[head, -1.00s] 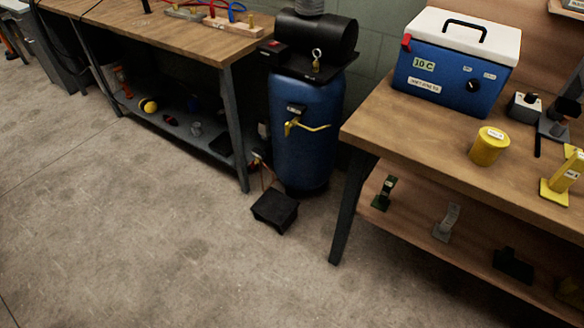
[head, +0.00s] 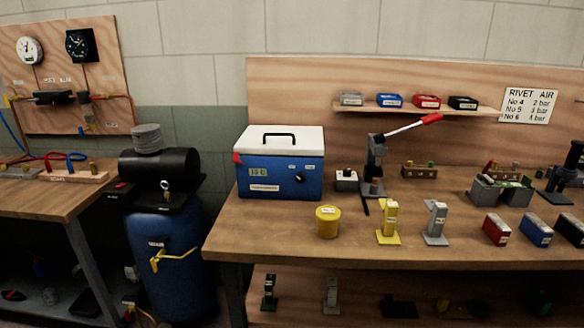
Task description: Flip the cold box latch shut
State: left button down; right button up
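The cold box (head: 281,182) is a blue cooler with a white lid (head: 280,140) and a black carry handle. It stands at the left end of the right-hand wooden bench. The lid looks down on the body. A small red latch (head: 237,157) shows at the box's upper left edge; whether it is flipped open or shut is too small to tell. The front carries a green display, a black knob and white labels. Neither of my grippers is in view.
A yellow canister (head: 327,221) and yellow and grey stands are on the bench (head: 280,235) before and right of the box. A lever press (head: 375,165) stands to the right. A blue compressor tank (head: 175,255) fills the gap between the benches.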

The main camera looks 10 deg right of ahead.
aim_at(235, 159)
jog(key=j+u, duration=0.15)
jog(key=j, duration=0.3)
jog(key=i+j+u, duration=0.15)
jog(key=j, duration=0.3)
jog(key=i+j+u, duration=0.15)
jog(key=j, duration=0.3)
jog(key=k, duration=0.1)
